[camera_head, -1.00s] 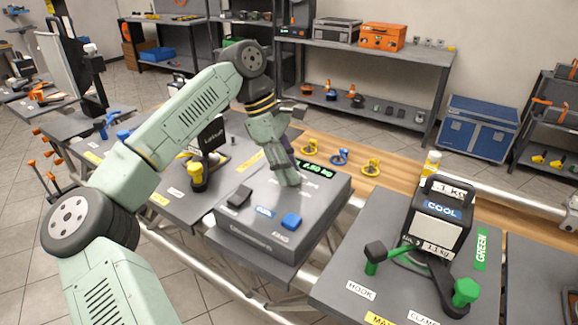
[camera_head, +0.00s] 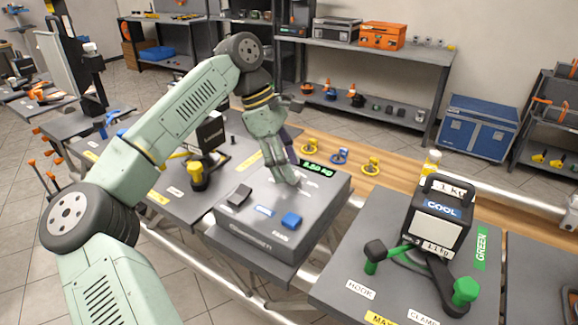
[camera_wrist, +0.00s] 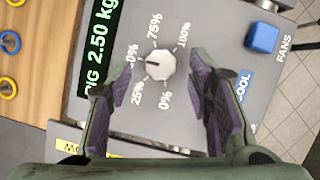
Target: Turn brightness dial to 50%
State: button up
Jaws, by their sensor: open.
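The brightness dial (camera_wrist: 160,66) is a pale, faceted knob on the grey console (camera_head: 322,208). In the wrist view its dark pointer mark points left, close to the 50% label (camera_wrist: 132,54), whose first digit is hidden or hard to read. The 25% label (camera_wrist: 137,93), 0% label (camera_wrist: 166,100), 75% label (camera_wrist: 155,27) and 100% label (camera_wrist: 183,35) ring it. My gripper (camera_wrist: 159,72) is open, with one purple-padded finger on each side of the dial and visible gaps to it. In the head view my gripper (camera_head: 287,180) hides the dial.
A green display (camera_wrist: 98,45) reading 2.50 kg lies left of the dial in the wrist view. A blue button (camera_head: 291,221) and a dark button (camera_head: 239,196) stand on the console.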

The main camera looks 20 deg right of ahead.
jog(key=v, duration=1)
jog(key=shift+r, duration=0.4)
jog(key=shift+a, duration=0.1)
